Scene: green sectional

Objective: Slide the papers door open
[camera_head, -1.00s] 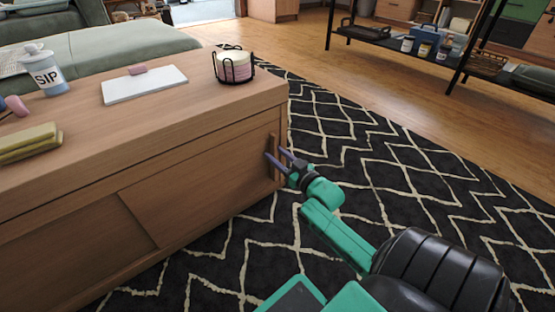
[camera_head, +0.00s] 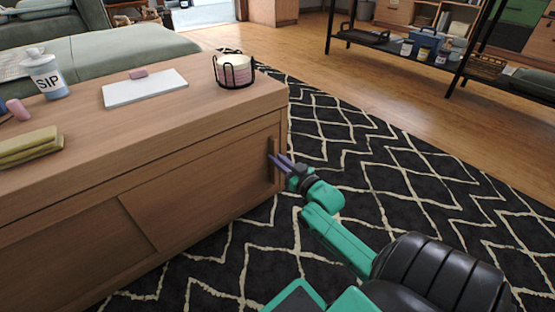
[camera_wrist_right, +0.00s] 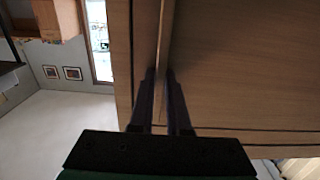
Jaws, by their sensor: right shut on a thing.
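The wooden cabinet has sliding doors on its front. The right door (camera_head: 205,180) has a vertical wooden handle (camera_head: 276,150) near its right edge, and the left door (camera_head: 75,250) sits beside it. My right gripper (camera_head: 275,161) reaches the handle with its two purple-grey fingers. In the right wrist view the fingers (camera_wrist_right: 160,95) stand close on either side of the thin handle (camera_wrist_right: 163,50), shut on it. No papers show; the inside of the cabinet is hidden behind the doors. My left gripper is not in view.
On the cabinet top (camera_head: 180,112) are a SIP cup (camera_head: 44,75), a white notebook (camera_head: 145,88), a candle in a wire holder (camera_head: 234,70) and yellow-green cloths (camera_head: 28,146). A black patterned rug (camera_head: 400,190) lies in front. A black metal shelf (camera_head: 400,45) stands farther back.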

